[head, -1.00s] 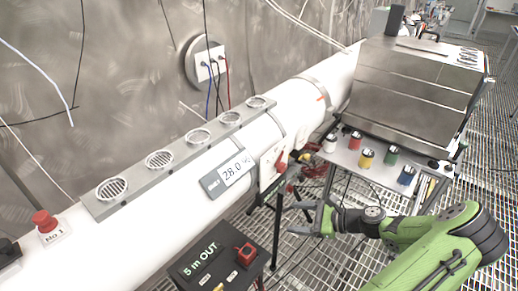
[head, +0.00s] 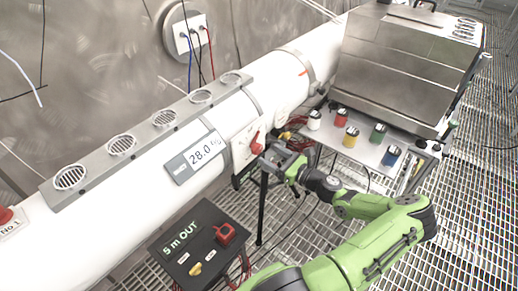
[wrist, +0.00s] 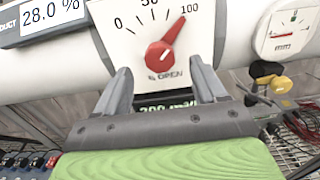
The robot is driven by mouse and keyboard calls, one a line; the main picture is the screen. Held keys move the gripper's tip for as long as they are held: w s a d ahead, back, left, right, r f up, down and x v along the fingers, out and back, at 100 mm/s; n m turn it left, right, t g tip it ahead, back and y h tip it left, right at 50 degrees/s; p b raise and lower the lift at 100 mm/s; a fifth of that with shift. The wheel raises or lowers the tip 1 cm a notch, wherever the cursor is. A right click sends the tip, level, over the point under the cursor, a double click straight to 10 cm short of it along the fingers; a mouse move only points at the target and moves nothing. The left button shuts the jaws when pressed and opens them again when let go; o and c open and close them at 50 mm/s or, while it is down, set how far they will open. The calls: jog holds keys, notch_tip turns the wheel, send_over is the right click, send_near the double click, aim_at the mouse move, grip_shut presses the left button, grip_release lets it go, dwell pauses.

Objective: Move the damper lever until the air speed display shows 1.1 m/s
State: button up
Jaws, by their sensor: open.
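The red damper lever (wrist: 165,54) sits on a white dial plate (wrist: 128,32) marked 0, 50, 100 and % OPEN. It points up and right, towards the 100. In the head view the lever (head: 256,144) is on the side of the white duct. My gripper (wrist: 160,72) is open, its two fingers apart below and to either side of the lever, holding nothing. In the head view my gripper (head: 276,158) is just right of and below the plate. A dark display with green characters (wrist: 168,105) shows between the fingers, partly hidden; I cannot read an air speed.
A panel on the duct reads 28.0 % (head: 197,157). A round mm gauge (wrist: 288,28) is to the right in the wrist view. A black box marked 5 m OUT (head: 192,242) stands in front. Several coloured jars stand by a steel box (head: 405,70).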

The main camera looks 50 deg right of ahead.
aim_at(259, 150)
jog(key=w, duration=0.5)
jog(key=shift+w+a, duration=0.3)
jog(key=shift+w, duration=0.1)
jog(key=c, duration=1)
